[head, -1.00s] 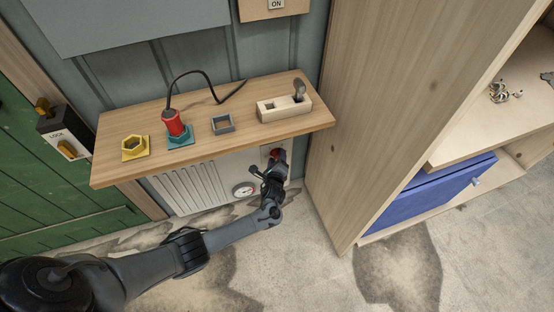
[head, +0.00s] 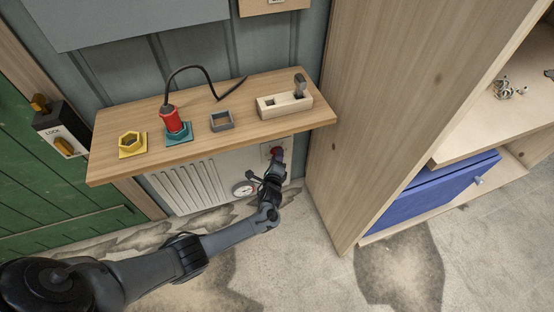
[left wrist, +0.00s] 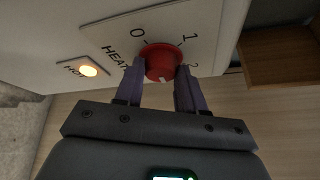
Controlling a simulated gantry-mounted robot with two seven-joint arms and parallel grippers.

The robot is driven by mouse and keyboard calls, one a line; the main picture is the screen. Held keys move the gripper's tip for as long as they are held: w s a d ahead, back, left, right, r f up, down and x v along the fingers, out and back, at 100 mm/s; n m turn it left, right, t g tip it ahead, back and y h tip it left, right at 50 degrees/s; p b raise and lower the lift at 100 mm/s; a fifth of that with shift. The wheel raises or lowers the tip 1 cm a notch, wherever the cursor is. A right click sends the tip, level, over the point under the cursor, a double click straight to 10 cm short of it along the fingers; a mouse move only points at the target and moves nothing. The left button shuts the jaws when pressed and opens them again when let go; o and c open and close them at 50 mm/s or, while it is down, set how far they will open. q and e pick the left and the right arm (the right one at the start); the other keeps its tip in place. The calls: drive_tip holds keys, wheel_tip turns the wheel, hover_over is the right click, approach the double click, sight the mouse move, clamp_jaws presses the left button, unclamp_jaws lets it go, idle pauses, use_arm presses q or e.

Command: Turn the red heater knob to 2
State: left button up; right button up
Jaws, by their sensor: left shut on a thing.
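The red heater knob (left wrist: 160,60) sits on a white panel with the marks 0, 1 and 2 around it. My left gripper (left wrist: 159,70) is shut on the knob, with one purple finger on each side. A small white mark shows at the knob's lower edge in the left wrist view, on the side of the 2 (left wrist: 193,71), partly between the fingers. In the head view the left gripper (head: 276,157) is at the heater (head: 190,184) under the shelf, and it mostly hides the knob. My right gripper is not in view.
An orange HOT lamp (left wrist: 88,71) is lit beside the knob. The wooden shelf (head: 200,150) overhangs the heater and carries several fittings. A tall wooden cabinet (head: 375,90) stands close on the right.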

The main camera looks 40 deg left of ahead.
use_arm(q)
drive_tip(key=n+t+y+b, duration=0.1)
drive_tip(key=n+b, duration=0.2)
drive_tip(key=n+t+y+b, duration=0.1)
drive_tip(key=n+b, duration=0.2)
drive_tip(key=f+n+t+y+b, duration=0.1)
drive_tip(key=n+b, duration=0.2)
drive_tip(key=shift+w+d+b, duration=0.1)
drive_tip(key=shift+b, duration=0.3)
drive_tip(key=shift+r+n+b, duration=0.1)
drive_tip(key=shift+n+b, duration=0.3)
drive_tip(key=shift+n, duration=0.2)
drive_tip(key=o, duration=1)
drive_tip(key=shift+o, duration=0.2)
